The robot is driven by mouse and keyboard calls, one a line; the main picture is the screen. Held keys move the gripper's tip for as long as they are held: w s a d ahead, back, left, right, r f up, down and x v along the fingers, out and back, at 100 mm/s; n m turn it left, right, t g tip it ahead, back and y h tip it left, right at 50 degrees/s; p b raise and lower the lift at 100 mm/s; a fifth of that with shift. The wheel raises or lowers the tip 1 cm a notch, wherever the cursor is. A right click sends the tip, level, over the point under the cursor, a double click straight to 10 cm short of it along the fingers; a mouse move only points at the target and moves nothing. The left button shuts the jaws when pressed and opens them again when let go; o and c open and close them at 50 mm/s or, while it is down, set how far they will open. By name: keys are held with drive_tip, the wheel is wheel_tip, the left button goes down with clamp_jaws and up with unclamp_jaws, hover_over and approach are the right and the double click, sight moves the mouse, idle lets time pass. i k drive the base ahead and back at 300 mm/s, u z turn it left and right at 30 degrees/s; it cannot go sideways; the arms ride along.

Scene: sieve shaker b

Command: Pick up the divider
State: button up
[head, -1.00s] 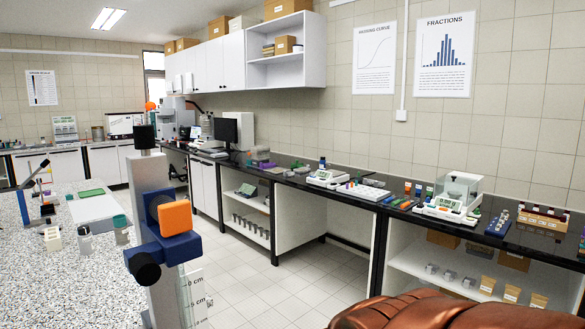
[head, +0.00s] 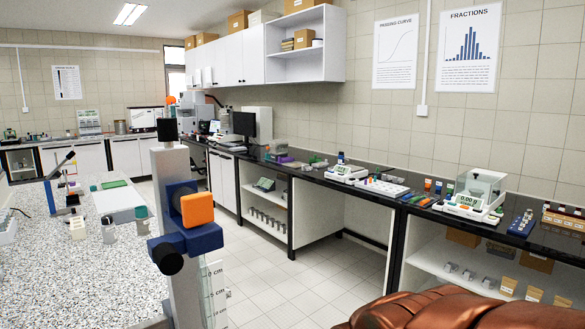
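I cannot make out which object is the divider in the head view; things on the benches are small and partly hidden. My gripper is not in view.
A grey post with a blue and orange clamp (head: 196,210) stands close in front. A speckled bench (head: 60,270) lies at left, a black-topped bench (head: 330,180) with a balance (head: 474,197) along the right wall. A brown rounded object (head: 460,315) fills the bottom right. Tiled floor between is clear.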

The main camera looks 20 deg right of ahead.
sight(315, 158)
drive_tip(key=z, duration=2.2)
drive_tip(key=i, duration=2.15)
drive_tip(key=u, duration=2.2)
drive_tip(key=i, duration=2.8)
